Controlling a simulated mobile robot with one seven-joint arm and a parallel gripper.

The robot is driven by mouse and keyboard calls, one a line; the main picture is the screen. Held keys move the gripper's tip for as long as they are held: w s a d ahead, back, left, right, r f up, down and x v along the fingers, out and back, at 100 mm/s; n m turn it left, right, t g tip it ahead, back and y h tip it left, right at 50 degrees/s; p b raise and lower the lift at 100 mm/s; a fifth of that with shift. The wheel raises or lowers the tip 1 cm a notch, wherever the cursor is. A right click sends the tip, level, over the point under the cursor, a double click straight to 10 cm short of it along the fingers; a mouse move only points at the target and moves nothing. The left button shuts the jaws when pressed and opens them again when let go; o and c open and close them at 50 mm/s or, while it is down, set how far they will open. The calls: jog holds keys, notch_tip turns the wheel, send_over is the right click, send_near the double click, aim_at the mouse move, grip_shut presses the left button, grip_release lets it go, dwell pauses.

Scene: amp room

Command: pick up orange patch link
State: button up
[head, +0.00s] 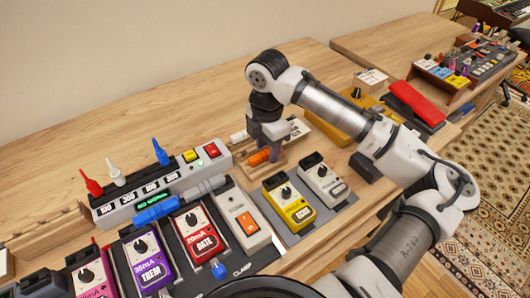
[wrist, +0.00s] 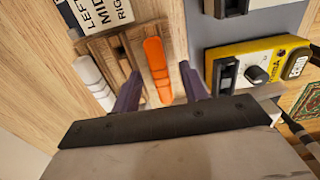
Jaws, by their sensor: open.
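The orange patch link (head: 258,158) lies in a small wooden holder (head: 277,164) on the table. In the wrist view the orange patch link (wrist: 156,62) is a long, rounded orange bar. My gripper (head: 266,143) is over the holder, pointing down. In the wrist view my gripper (wrist: 160,83) is open, with one purple-grey finger on each side of the orange link's near end. A gap shows between the link and each finger. I cannot tell how far above the link the fingertips are.
A white link (wrist: 93,80) lies beside the orange one. A label card (wrist: 101,12) stands close by. A yellow pedal (head: 288,201) and a grey pedal (head: 321,180) sit in front of the holder. A power strip (head: 160,190) with coloured plugs is to the left.

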jog(key=shift+f, duration=0.4)
jog(key=shift+f, duration=0.15)
grip_shut()
